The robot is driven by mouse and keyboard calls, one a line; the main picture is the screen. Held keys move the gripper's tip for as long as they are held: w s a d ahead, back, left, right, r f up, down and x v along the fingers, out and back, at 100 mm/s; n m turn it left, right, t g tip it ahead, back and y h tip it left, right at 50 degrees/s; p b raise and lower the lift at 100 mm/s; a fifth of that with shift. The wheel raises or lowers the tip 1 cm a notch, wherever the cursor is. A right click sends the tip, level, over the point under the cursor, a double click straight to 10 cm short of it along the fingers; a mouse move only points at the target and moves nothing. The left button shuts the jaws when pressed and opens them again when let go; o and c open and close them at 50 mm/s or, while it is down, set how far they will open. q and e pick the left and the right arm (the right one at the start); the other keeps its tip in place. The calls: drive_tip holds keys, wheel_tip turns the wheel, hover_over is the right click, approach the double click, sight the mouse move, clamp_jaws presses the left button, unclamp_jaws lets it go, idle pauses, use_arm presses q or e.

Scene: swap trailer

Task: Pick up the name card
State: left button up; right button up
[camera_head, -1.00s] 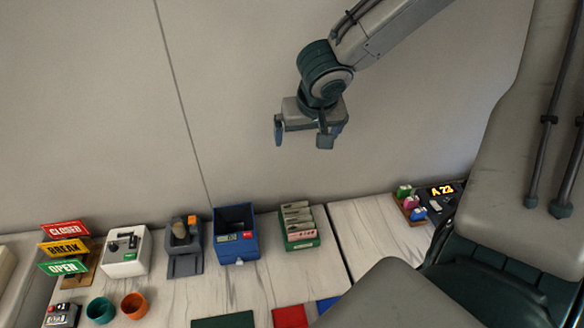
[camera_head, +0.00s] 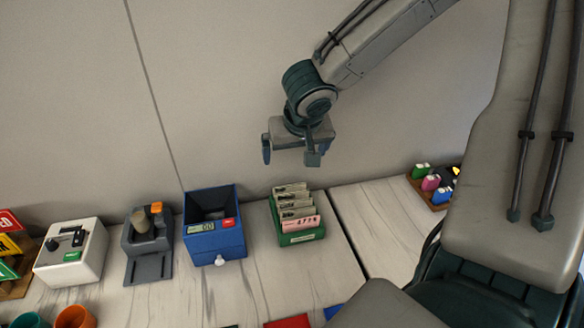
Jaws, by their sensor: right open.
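A green box (camera_head: 301,238) stands on the white table near the wall and holds several upright cards. The front card is pink (camera_head: 300,224) with dark marks, and paler cards (camera_head: 292,198) stand behind it. I cannot tell which one is the name card. My right gripper (camera_head: 289,158) hangs in the air in front of the wall, above and behind the green box in the picture. It is open and empty, its two fingers apart and pointing down. My left gripper is not in view.
A blue bin (camera_head: 214,240) stands just left of the green box. Further left are a grey stand (camera_head: 150,262), a white device (camera_head: 70,262) and colored signs (camera_head: 8,243). The table front is partly clear.

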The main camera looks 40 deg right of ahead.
drive_tip(key=b, duration=0.5)
approach(292, 194)
drive_tip(key=x, duration=0.5)
drive_tip(key=shift+w, duration=0.3)
drive_tip(key=x, duration=0.3)
drive_tip(key=b+x, duration=0.1)
drive_tip(key=shift+s+d+f, duration=0.15)
drive_tip(key=shift+f, duration=0.45)
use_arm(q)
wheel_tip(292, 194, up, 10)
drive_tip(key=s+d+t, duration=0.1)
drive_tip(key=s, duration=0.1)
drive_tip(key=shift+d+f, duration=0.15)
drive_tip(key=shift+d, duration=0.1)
use_arm(e)
drive_tip(key=shift+r, duration=0.1)
drive_tip(key=c, duration=0.9)
